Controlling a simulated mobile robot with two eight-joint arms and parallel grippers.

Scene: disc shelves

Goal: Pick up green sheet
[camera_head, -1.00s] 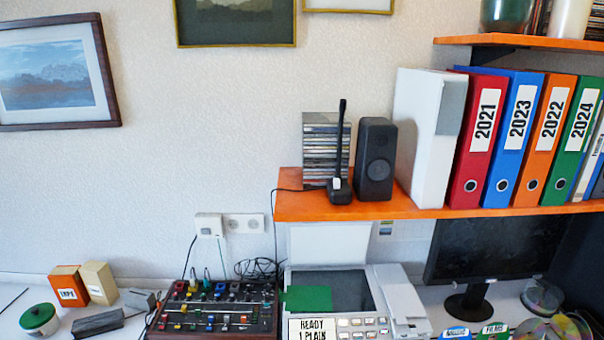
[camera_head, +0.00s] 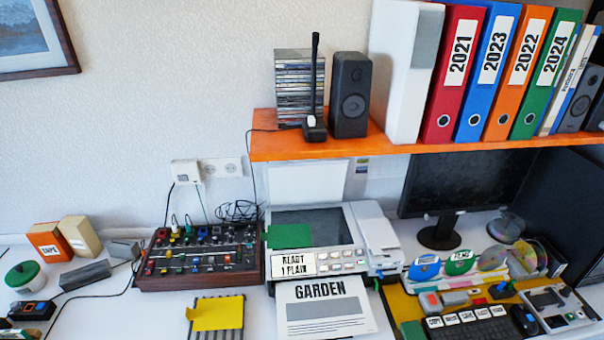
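A green sheet (camera_head: 290,236) lies on the left part of the printer-scanner's dark glass, just above its front panel. The printer-scanner (camera_head: 352,222) stands on the white desk with its lid raised against the wall. Its front label reads "READY 1 PLAIN". A printed page headed "GARDEN" (camera_head: 322,308) lies in front of it. Neither of my grippers shows in the head view.
A mixer (camera_head: 197,258) with cables stands left of the printer. A yellow sheet (camera_head: 216,313) lies on a striped pad in front. An orange shelf (camera_head: 290,147) with a speaker and binders overhangs the back. A keyboard (camera_head: 478,328) and discs (camera_head: 492,256) are at right.

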